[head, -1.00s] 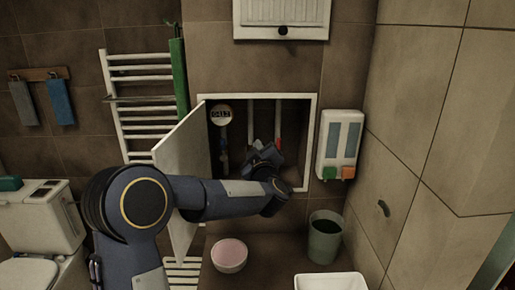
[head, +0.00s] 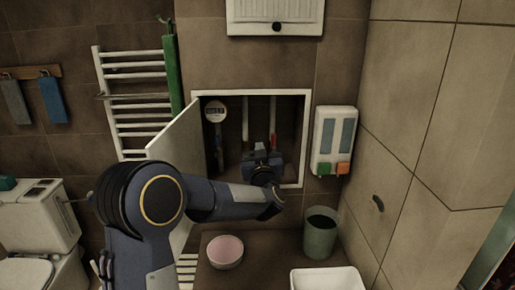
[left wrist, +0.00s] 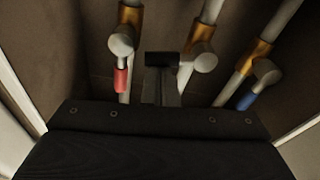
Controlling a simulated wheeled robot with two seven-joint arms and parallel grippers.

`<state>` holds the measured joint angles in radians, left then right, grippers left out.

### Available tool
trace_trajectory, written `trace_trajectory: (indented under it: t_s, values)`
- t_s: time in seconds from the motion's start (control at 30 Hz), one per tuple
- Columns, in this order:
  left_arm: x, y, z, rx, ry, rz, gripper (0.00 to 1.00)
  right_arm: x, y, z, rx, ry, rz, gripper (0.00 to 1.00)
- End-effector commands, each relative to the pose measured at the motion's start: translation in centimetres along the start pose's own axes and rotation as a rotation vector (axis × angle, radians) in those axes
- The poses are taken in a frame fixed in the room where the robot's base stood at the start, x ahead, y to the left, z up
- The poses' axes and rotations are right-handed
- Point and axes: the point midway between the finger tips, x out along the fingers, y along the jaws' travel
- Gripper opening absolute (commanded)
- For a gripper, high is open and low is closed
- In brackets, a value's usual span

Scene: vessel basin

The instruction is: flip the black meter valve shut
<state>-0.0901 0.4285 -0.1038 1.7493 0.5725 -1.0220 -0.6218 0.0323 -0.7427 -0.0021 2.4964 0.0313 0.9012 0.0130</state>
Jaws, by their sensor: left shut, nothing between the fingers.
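The open wall niche (head: 249,94) holds a round white meter (head: 215,110) at its left and upright pale pipes. A red valve handle (head: 274,140) shows on the right pipe; it also shows in the left wrist view (left wrist: 121,80). In that view a blue handle (left wrist: 244,100) is at the right and a middle pipe joint (left wrist: 203,60) is between them. My left gripper (head: 261,149) is shut and empty inside the lower niche, right of the meter. My right gripper is not in view.
The niche's white door (head: 178,140) stands open on the left, close to my left arm. A soap dispenser (head: 333,140) hangs right of the niche. Below are a pink bowl (head: 225,252), a grey-green bin (head: 319,235) and a white basin (head: 327,281).

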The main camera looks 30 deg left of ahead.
Motion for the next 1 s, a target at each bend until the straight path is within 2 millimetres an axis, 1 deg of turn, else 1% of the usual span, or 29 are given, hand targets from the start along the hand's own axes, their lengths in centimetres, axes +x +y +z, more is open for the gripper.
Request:
trace_trajectory:
  t_s: [0.1, 0.47, 1.0]
  values:
    - [-0.11, 0.18, 0.5, 0.066, -0.002, 0.011, 0.0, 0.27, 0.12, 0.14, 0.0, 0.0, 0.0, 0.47]
    - [-0.12, 0.23, 0.9, 0.059, -0.001, 0.008, 0.0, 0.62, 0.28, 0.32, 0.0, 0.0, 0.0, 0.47]
    - [-0.05, 0.2, 0.72, 0.057, -0.001, 0.007, 0.0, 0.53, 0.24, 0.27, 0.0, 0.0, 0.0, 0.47]
